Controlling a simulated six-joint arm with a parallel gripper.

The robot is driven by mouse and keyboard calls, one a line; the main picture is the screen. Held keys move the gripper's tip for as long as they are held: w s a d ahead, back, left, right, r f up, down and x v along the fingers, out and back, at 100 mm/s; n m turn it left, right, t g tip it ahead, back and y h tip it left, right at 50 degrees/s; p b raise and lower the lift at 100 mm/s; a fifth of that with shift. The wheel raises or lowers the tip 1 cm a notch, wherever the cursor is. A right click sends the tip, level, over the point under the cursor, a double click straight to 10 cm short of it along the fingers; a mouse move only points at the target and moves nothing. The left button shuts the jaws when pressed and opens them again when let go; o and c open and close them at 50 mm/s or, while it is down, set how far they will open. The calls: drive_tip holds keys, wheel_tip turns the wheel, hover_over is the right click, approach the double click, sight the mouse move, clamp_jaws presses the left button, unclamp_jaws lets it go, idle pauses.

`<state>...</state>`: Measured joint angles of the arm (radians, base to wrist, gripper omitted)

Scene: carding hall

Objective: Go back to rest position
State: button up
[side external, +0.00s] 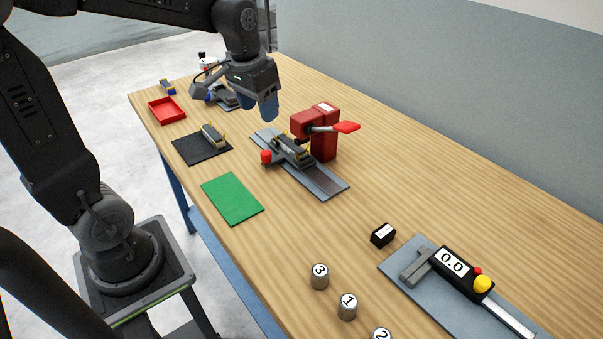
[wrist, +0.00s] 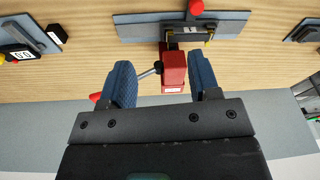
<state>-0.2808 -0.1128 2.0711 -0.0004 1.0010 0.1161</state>
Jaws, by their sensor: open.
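My gripper (side external: 266,106) hangs in the air above the table, just left of and behind the red press in the side external view. In the wrist view its two blue fingers (wrist: 163,82) are spread apart with nothing held between them. A dark and metal part (side external: 293,150) sits on the plate beside the press. My arm reaches over the table from the left.
The wooden table (side external: 370,185) carries a red tray (side external: 167,110), a black mat (side external: 190,150) with a part on it, a green mat (side external: 232,198), numbered cylinders (side external: 347,306), a small black block (side external: 383,235) and a digital gauge (side external: 465,270). A grey wall borders the table's right side.

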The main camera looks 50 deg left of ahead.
drive_tip(key=s+d+r+m+t, duration=0.1)
drive_tip(key=s+d+t, duration=0.2)
drive_tip(key=s+d, duration=0.6)
drive_tip(key=s, duration=0.3)
drive_tip(key=shift+s+d+r+m+t+h, duration=0.2)
drive_tip(key=shift+s+r+m+t+h, duration=0.1)
drive_tip(key=shift+s+m, duration=0.1)
